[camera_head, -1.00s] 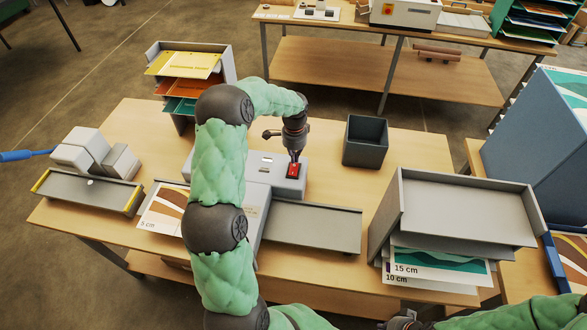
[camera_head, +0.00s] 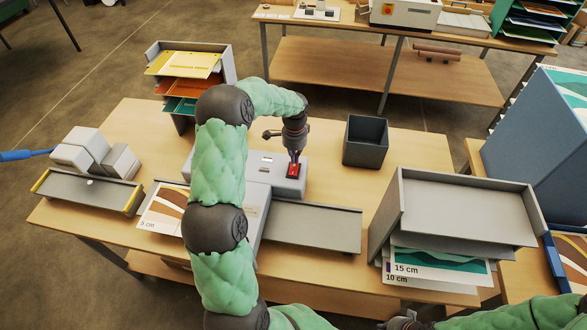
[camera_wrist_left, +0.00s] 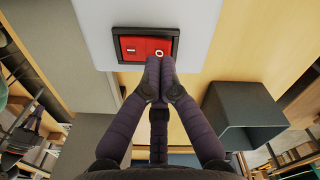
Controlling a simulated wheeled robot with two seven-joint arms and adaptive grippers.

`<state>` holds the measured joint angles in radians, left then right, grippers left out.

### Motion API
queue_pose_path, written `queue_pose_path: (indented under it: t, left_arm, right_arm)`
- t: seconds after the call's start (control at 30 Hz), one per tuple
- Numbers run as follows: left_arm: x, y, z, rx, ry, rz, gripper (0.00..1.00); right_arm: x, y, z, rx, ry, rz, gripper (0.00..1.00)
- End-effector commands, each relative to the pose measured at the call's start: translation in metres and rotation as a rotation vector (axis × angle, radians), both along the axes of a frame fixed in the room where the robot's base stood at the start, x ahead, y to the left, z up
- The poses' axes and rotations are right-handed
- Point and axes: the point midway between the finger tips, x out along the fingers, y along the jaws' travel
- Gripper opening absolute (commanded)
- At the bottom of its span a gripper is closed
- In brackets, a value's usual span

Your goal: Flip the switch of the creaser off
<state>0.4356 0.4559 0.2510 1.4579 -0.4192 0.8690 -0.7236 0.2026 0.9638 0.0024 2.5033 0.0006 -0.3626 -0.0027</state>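The creaser (camera_head: 262,178) is a grey machine on the wooden table, partly hidden behind my left arm. Its red rocker switch (camera_head: 293,170) sits in a black frame on the top right of its housing. In the left wrist view the switch (camera_wrist_left: 144,47) shows a bar mark on its left and a circle mark on its right. My left gripper (camera_wrist_left: 160,68) is shut and empty, its fingertips together at the circle end, touching or just above it. In the head view the left gripper (camera_head: 294,157) points down at the switch. My right gripper (camera_head: 405,322) is only partly visible at the bottom edge.
A dark open bin (camera_head: 365,140) stands right of the switch. A grey tray stand (camera_head: 465,205) fills the table's right side. A paper rack (camera_head: 190,75) stands at the back left, and a small grey device (camera_head: 95,155) at the left.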

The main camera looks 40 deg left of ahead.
Motion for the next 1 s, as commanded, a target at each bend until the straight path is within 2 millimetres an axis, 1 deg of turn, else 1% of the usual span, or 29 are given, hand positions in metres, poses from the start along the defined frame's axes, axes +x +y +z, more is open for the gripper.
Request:
queue_pose_path:
  t: [1.0]
  left_arm:
    - [0.0,0.0,-0.014,0.0,0.0,0.0,0.0]
  right_arm:
    - [0.0,0.0,-0.009,0.0,0.0,0.0,0.0]
